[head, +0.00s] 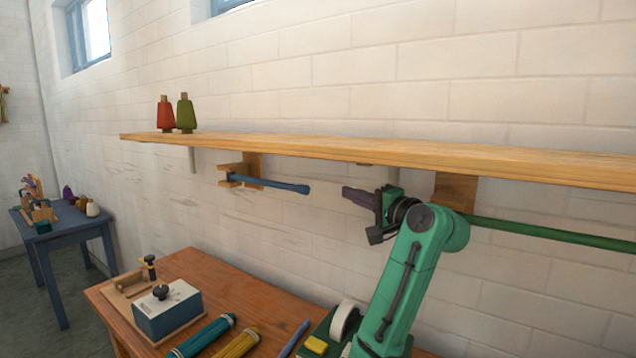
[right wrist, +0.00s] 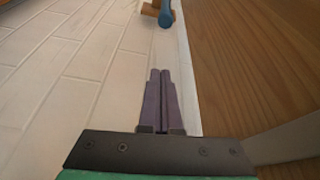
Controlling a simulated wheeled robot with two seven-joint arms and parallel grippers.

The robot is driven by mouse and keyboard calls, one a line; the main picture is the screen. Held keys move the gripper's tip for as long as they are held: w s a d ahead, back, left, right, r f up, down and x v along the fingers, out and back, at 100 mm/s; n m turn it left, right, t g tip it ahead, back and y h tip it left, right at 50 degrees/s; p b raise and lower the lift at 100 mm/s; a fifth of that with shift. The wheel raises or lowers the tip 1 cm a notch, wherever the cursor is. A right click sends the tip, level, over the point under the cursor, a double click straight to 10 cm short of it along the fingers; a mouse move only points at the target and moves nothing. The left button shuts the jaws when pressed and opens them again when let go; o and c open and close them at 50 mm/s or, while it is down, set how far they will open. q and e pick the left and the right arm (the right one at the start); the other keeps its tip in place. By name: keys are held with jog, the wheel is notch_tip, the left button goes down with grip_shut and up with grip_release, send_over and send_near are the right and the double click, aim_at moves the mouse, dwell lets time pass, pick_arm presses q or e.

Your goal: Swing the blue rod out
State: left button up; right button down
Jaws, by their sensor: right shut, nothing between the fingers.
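The blue rod (head: 268,184) hangs under the wooden shelf, on a wooden bracket (head: 238,172) at its left end. Its rounded free end points right, toward my right gripper. My right gripper (head: 346,192) is shut and empty, a gap to the right of the rod's free end and apart from it. In the right wrist view the shut fingers (right wrist: 157,74) point toward the blue rod (right wrist: 165,14), whose end shows at the top edge. My left gripper is not in view.
The shelf (head: 380,150) runs just above my right gripper, with red and green cones at its left end. A green rod (head: 560,232) extends right from another bracket. Below is a wooden table (head: 240,289) with a blue-and-white box (head: 167,308) and several skeins.

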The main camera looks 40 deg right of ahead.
jog(key=w+r+p, duration=0.1)
jog(key=w+p, duration=0.3)
jog(key=w, duration=0.5)
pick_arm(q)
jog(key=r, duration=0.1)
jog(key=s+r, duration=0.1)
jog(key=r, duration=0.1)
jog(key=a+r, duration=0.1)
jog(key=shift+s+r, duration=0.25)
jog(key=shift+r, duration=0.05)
pick_arm(e)
jog(key=a, duration=0.2)
jog(key=s+a+f, duration=0.1)
jog(key=shift+w, duration=0.1)
pick_arm(q)
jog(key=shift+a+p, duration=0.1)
jog(key=shift+p, duration=0.2)
